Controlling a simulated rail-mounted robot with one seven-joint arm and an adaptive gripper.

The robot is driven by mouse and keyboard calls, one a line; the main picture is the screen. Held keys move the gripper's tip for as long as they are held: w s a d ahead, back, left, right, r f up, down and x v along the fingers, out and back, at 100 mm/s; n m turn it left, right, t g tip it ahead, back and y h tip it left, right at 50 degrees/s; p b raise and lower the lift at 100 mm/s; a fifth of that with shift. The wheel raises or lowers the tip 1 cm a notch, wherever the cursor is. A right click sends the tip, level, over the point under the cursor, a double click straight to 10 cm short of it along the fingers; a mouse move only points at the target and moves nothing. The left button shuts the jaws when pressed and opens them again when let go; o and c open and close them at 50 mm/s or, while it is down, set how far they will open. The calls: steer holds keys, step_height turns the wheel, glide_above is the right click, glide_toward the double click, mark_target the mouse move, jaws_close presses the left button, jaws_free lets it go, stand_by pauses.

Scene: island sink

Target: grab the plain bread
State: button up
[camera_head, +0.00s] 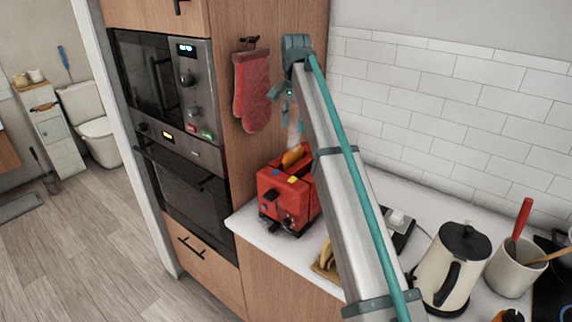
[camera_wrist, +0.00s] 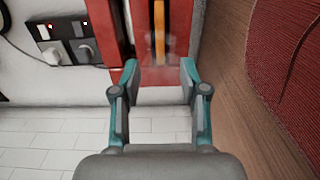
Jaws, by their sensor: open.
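A golden-brown slice of plain bread (camera_head: 293,155) sticks up from a slot of the red toaster (camera_head: 284,200) on the counter. In the wrist view the bread (camera_wrist: 159,30) shows as a narrow upright strip between the red toaster sides (camera_wrist: 143,76). My gripper (camera_wrist: 159,72) is open, with its teal fingers apart and nothing between them. The bread lies beyond the fingertips, roughly in line with the gap. In the head view my gripper (camera_head: 291,116) hangs above the toaster, partly hidden by my arm.
A red oven mitt (camera_head: 252,92) hangs on the wooden cabinet side, close to my gripper. A socket with plugs (camera_wrist: 66,42) shows in the wrist view. A kettle (camera_head: 453,262) and a utensil pot (camera_head: 512,270) stand on the counter at right. My arm hides part of the counter.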

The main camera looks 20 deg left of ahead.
steer(key=shift+w+d, duration=0.2)
steer(key=p, duration=0.2)
glide_above(294, 149)
steer(key=f, duration=0.4)
steer(key=shift+s+d+f, duration=0.1)
steer(key=shift+d+f, duration=0.1)
steer(key=shift+a+f+p, duration=0.15)
steer(key=shift+f+p, duration=0.4)
steer(key=shift+f, duration=1)
steer(key=shift+a+f+p, duration=0.1)
steer(key=shift+f+p, duration=0.45)
steer(key=shift+f, duration=0.95)
jaws_close()
